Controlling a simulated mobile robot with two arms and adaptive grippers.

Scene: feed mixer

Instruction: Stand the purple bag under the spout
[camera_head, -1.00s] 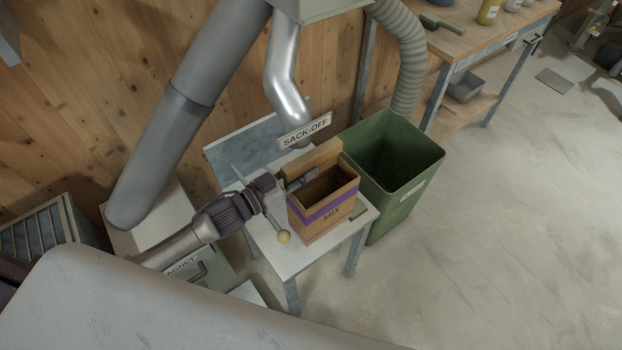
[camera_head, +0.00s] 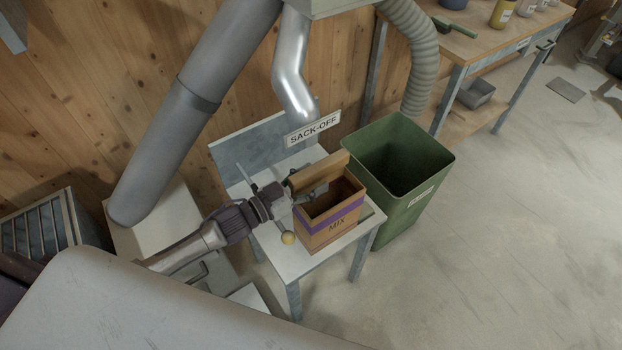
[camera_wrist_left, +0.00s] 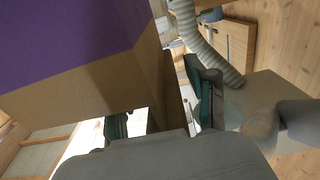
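The purple bag (camera_head: 325,233) is a brown paper sack with a purple band and the word MIX. It stands roughly upright, open at the top, at the front of the small white table (camera_head: 275,254). My left gripper (camera_head: 312,190) is at the bag's upper back left. In the left wrist view its fingers (camera_wrist_left: 160,110) lie on either side of part of the bag (camera_wrist_left: 60,95), whose purple band fills the top left. My right gripper is not in view.
A green bin (camera_head: 405,205) stands close on the table's right. A grey flexible hose (camera_head: 415,60) hangs behind the bin.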

